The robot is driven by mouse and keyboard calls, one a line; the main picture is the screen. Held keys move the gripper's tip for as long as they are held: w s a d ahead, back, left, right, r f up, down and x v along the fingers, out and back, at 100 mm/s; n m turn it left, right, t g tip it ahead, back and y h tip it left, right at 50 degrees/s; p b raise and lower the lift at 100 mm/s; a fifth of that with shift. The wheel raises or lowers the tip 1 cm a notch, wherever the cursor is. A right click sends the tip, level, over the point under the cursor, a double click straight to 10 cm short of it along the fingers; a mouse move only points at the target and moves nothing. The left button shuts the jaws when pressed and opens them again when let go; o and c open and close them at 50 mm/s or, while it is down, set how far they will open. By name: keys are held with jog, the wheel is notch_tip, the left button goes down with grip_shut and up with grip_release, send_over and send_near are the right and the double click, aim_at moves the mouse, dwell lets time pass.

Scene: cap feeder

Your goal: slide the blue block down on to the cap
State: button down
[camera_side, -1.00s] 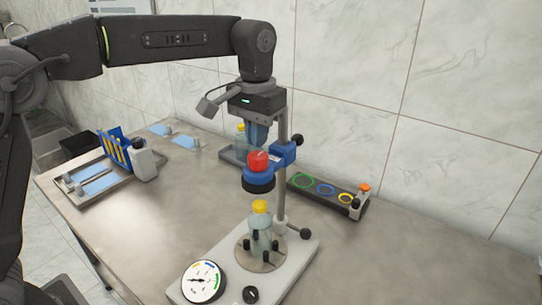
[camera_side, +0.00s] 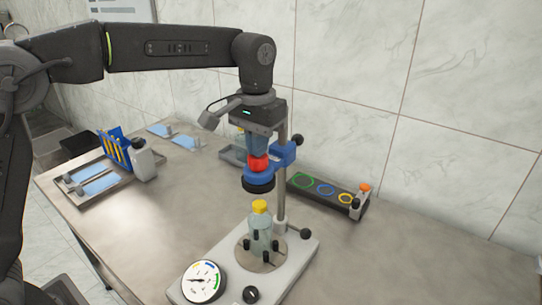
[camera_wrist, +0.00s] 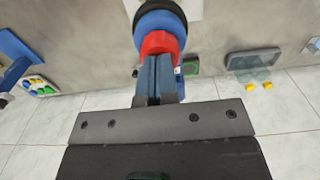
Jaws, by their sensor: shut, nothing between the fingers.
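The blue block (camera_side: 284,155) is clamped around the upright post. It carries a red knob (camera_side: 259,163) on top and a black ring underneath. Below it, apart, a clear bottle with a yellow cap (camera_side: 260,206) stands upright among pegs on the round plate. My gripper (camera_side: 259,150) is shut and empty, pointing down directly over the red knob, its tips at or very near the knob's top. In the wrist view the closed fingers (camera_wrist: 158,80) overlap the edge of the red knob (camera_wrist: 160,42); whether they touch cannot be told. The cap is not distinguishable there.
The post (camera_side: 281,190) rises from a pale base with a dial (camera_side: 203,282) and a black knob (camera_side: 250,294). A dark tray with coloured rings (camera_side: 325,190) lies behind right. A rack and white bottle stand left. The table's middle left is clear.

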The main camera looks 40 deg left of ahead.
aim_at(258, 168)
jog(key=shift+f, duration=2.9)
jog(key=shift+r, duration=3.6)
